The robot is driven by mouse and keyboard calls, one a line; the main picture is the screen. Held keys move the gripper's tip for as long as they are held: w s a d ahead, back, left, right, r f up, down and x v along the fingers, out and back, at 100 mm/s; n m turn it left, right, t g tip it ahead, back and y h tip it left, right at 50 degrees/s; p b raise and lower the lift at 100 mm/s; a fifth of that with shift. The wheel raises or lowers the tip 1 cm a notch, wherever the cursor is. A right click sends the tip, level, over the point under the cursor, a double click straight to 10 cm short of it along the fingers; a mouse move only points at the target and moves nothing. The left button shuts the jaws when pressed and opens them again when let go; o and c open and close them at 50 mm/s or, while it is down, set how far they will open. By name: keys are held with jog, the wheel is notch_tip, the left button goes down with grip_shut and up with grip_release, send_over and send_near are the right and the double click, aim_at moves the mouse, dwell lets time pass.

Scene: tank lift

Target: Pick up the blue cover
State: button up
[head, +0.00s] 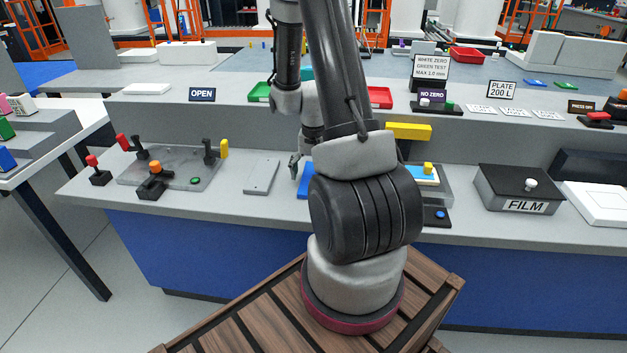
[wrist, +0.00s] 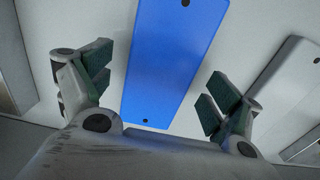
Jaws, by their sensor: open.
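The blue cover (wrist: 172,62) is a flat, long blue plate with a small dark hole near each end. It lies on the light grey bench top, between the two fingers of my gripper (wrist: 163,90) as the wrist view shows it. The fingers are open, with a gap on each side of the cover. I cannot tell how high they are above the bench. In the head view the blue cover (head: 305,182) is partly hidden behind my arm, and my gripper (head: 296,165) is just above and to its left.
A grey flat plate (head: 262,176) lies left of the blue cover and also shows in the wrist view (wrist: 288,88). A fixture with levers (head: 170,168) stands further left. A yellow block (head: 408,131) and a black FILM box (head: 520,188) are to the right.

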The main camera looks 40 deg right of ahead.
jog(key=shift+f, duration=0.15)
jog(key=c, duration=1.3)
